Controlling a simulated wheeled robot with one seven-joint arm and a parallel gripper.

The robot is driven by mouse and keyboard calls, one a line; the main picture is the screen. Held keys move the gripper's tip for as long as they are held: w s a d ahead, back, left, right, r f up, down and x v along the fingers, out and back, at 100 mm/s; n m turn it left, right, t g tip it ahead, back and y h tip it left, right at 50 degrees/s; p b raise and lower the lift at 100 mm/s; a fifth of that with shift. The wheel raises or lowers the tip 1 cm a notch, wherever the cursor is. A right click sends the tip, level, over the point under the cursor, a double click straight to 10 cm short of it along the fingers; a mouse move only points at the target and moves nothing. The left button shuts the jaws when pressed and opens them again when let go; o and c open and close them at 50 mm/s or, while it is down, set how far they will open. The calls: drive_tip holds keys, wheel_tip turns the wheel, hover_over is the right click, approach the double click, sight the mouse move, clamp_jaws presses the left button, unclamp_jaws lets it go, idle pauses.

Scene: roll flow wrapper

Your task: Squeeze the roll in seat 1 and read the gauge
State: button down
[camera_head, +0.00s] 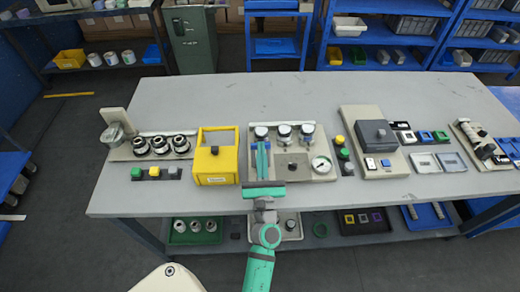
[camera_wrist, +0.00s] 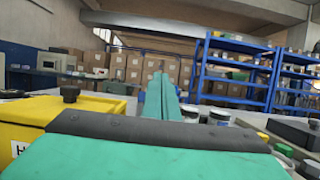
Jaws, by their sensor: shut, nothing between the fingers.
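A pale board (camera_head: 332,136) on the table carries a row of three white-topped dark rolls: a left one (camera_head: 261,132), a middle one (camera_head: 284,131) and a right one (camera_head: 307,130). No seat numbers are legible. A round white gauge (camera_head: 321,165) sits at the board's front right; its reading is too small to make out. My gripper (camera_head: 262,149) reaches over the board's left part, its teal fingers shut and empty, with the tips just in front of the left roll. I cannot tell whether they touch it. The fingers point forward in the wrist view (camera_wrist: 159,86).
A grey plate with a knob (camera_head: 292,166) lies right of the fingers. The table's front strip is clear.

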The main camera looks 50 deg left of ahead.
drive_tip(key=s+d+r, duration=0.4)
drive_tip(key=s+d, duration=0.3)
drive_tip(key=d, duration=0.2)
drive_tip(key=shift+s+r, duration=0.35)
drive_tip(key=s+d+f+m+t+h, duration=0.25)
drive_tip(key=d+f+m+h, duration=0.2)
drive_tip(key=d+m, duration=0.65)
drive_tip(key=s+d+f+m+t+h, duration=0.1)
drive_tip(key=s+d+f+m+h, duration=0.45)
drive_tip(key=m, duration=0.95)
drive_tip(key=s+d+f+m+g+h, duration=0.1)
drive_tip(key=s+d+m+h, duration=0.2)
drive_tip(key=d+m, duration=0.3)
drive_tip(key=s+d+f+m+g+h, duration=0.1)
drive_tip(key=s+d+m+h, duration=0.2)
drive_tip(key=m, duration=1.1)
drive_tip(key=shift+s+d+f+h, duration=0.15)
drive_tip(key=shift+s+d+h, duration=0.25)
drive_tip(key=shift+s+d, duration=1.2)
drive_tip(key=shift+w+d+g, duration=0.1)
drive_tip(key=shift+g, duration=0.15)
